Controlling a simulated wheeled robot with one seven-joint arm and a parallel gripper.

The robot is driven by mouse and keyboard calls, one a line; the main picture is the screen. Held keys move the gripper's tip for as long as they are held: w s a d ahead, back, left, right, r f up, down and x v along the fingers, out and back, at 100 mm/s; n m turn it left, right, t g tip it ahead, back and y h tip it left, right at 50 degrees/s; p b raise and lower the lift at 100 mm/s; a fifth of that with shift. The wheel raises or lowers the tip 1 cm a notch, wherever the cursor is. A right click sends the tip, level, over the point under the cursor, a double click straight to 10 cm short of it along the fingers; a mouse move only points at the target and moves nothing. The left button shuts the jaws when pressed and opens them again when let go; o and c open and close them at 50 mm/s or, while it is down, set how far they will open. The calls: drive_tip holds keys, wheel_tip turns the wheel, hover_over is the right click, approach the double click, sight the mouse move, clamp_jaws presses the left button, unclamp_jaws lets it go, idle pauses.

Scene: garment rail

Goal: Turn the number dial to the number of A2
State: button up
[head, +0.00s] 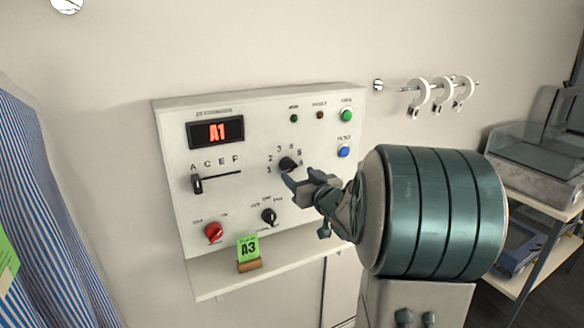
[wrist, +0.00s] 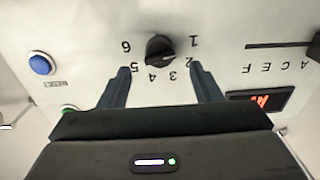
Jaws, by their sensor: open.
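The number dial (head: 288,164) is a black round knob on the white panel, ringed by the numbers 1 to 6. It also shows upside down in the wrist view (wrist: 160,48). The red display (head: 216,132) reads A1; it is partly hidden in the wrist view (wrist: 262,101). The letter slider (head: 197,184) stands at the left end of its slot, under A. My gripper (head: 300,181) is open and empty in front of the dial. In the wrist view its fingertips (wrist: 160,69) are apart, just short of the knob. I cannot tell surely which number the dial points at.
A red knob (head: 213,232) and another black knob (head: 268,216) sit lower on the panel. Green (head: 346,115) and blue (head: 343,152) buttons are at its right. A green card (head: 248,249) reading A3 stands on the shelf below. Striped cloth (head: 45,220) hangs at left.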

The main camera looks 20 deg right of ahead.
sight(291, 169)
drive_tip(key=shift+w+a+p, duration=0.1)
drive_tip(key=shift+w+p, duration=0.25)
drive_tip(key=shift+w, duration=2.2)
drive_tip(key=c, duration=0.9)
